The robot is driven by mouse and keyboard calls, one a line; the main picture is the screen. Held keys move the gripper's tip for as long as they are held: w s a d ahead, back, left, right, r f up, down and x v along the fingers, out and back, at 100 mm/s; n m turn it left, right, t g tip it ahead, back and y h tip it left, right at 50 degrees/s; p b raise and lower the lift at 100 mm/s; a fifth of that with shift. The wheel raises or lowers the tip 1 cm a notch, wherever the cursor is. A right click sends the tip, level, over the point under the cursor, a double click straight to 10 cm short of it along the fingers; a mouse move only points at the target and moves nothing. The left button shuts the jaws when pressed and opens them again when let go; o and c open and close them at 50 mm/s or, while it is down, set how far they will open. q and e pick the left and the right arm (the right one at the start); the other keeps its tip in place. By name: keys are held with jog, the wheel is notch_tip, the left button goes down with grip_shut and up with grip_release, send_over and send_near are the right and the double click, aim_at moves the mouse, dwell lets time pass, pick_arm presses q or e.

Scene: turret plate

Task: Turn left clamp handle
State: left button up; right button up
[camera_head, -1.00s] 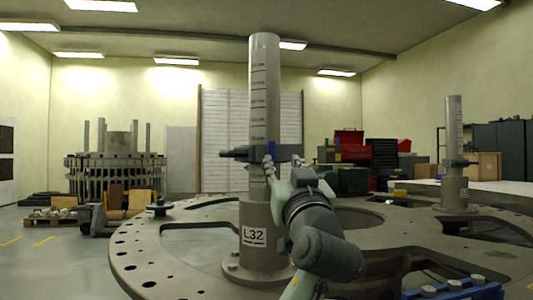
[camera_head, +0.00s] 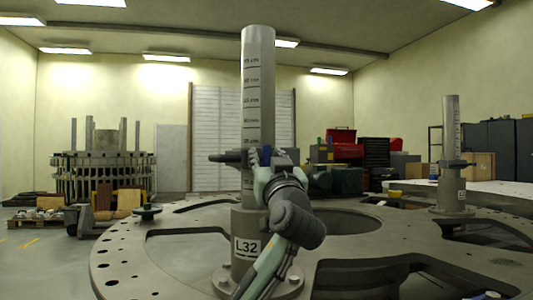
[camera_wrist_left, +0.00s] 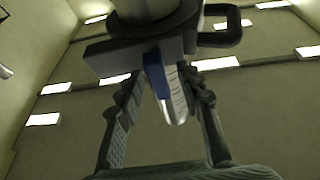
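A tall grey post (camera_head: 257,85) with a scale and an L32 label stands on the large round plate. A dark clamp (camera_head: 231,158) sits around it, and its body also shows in the wrist view (camera_wrist_left: 112,55). The clamp handle (camera_wrist_left: 172,90), blue and silver, hangs from the clamp. Its blue part shows small in the head view (camera_head: 266,152). My left gripper (camera_head: 264,162) is at the handle, in front of the post. In the wrist view its two fingers (camera_wrist_left: 165,95) stand apart on either side of the handle, with gaps visible. My right gripper is not in view.
The plate (camera_head: 125,262) has wide cutouts and bolt holes. A second post (camera_head: 451,125) with a clamp stands at the right. Red and dark tool cabinets (camera_head: 345,150) stand behind. A wooden pallet (camera_head: 42,215) lies on the floor at left.

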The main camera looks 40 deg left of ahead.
pick_arm(q)
jog(key=shift+w+a+r, duration=0.1)
jog(key=shift+w+a, duration=0.1)
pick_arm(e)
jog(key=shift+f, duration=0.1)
pick_arm(q)
grip_shut()
